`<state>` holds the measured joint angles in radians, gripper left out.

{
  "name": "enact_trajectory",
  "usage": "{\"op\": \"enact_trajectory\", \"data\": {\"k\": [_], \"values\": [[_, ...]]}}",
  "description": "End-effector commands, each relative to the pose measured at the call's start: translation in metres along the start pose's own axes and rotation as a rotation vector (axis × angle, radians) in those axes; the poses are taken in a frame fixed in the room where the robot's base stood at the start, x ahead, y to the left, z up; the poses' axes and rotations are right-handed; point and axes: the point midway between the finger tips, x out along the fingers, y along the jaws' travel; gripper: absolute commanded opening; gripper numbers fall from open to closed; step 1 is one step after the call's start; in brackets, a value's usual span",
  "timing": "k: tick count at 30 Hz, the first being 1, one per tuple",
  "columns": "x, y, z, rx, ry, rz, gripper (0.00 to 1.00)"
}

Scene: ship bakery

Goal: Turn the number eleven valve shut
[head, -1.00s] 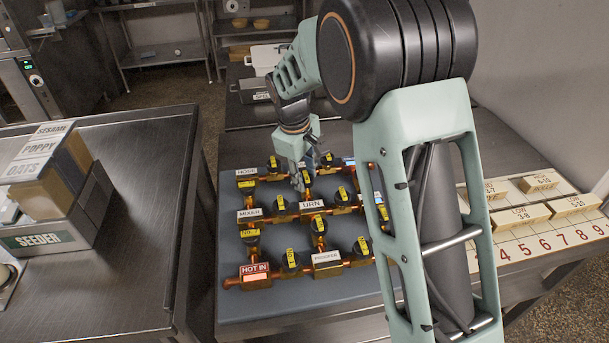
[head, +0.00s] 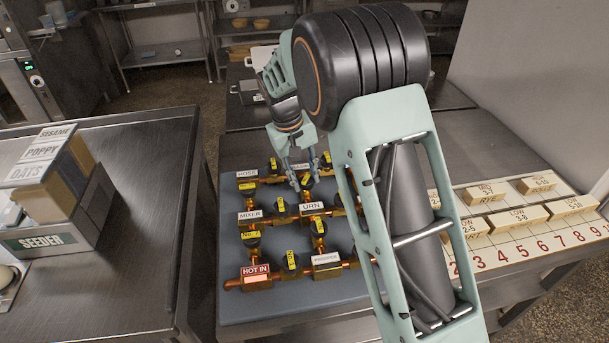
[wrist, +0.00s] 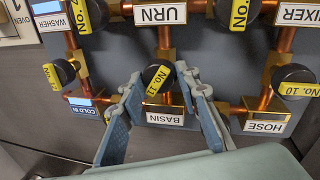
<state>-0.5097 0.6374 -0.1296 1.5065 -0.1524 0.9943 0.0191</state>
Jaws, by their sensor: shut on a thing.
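The number eleven valve has a black round knob with a yellow "No. 11" label (wrist: 157,80), just above the BASIN plate (wrist: 165,119) in the wrist view. The label lies at a slant to the copper pipes. My gripper (wrist: 160,82) has a finger on each side of this knob and is shut on it. In the head view my gripper (head: 299,182) reaches down to the far part of the valve board (head: 235,305), and it and the arm partly hide the valve there.
Neighbouring valves, No. 10 (wrist: 297,82) and No. 12 (wrist: 66,77), flank the fingers. The HOSE plate (wrist: 265,127) is close to one finger.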

Motion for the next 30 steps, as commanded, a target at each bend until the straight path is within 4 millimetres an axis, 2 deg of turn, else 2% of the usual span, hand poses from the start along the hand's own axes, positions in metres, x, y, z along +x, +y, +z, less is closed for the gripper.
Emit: {"op": "enact_trajectory", "data": {"k": [21, 30], "values": [[-0.0007, 0.0009, -0.0029, 0.657, -0.137, -0.003, 0.06], [-0.0004, 0.0024, -0.0034, 0.867, -0.179, -0.002, 0.06]]}}
